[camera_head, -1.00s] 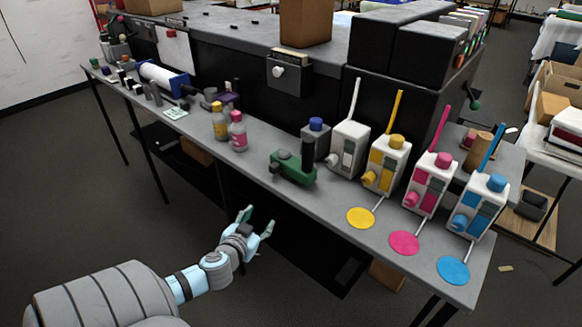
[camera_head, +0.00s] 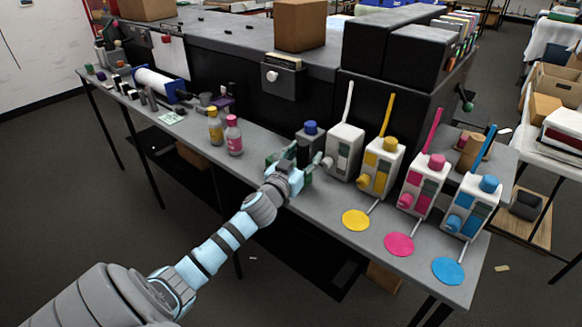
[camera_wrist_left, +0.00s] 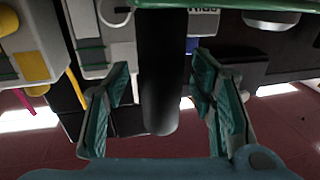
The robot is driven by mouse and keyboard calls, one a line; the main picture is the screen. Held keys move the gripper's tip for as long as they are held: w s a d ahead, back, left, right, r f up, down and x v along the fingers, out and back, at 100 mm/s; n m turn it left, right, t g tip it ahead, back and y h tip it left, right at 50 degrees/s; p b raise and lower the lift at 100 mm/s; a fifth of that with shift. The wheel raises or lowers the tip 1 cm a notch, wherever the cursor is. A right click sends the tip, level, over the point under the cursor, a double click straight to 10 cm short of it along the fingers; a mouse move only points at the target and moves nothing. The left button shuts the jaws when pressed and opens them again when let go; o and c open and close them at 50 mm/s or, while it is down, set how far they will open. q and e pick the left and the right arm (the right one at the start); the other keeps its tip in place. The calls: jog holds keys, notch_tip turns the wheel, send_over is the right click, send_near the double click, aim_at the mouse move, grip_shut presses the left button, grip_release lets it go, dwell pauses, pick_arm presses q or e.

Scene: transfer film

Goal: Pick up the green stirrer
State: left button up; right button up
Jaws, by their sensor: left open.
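The green stirrer (camera_head: 306,182) stands on the grey table, mostly hidden behind my left gripper in the head view. My left gripper (camera_head: 297,160) is at it, with its fingers apart. In the left wrist view, the open gripper (camera_wrist_left: 163,78) has a dark rounded bar between its two teal fingers, with space on both sides. That bar seems to belong to the stirrer, whose green edge (camera_wrist_left: 230,4) shows at the top. My right gripper is not in view.
A grey bottle with a blue cap (camera_head: 310,135) stands just behind the stirrer. A white dispenser (camera_head: 344,155) is close on the right, followed by yellow, magenta and blue ones. Yellow-capped (camera_head: 215,127) and pink (camera_head: 234,136) bottles stand to the left.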

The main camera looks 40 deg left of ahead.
pick_arm(q)
grip_shut()
jog(key=shift+r, duration=0.1)
dwell(0.4)
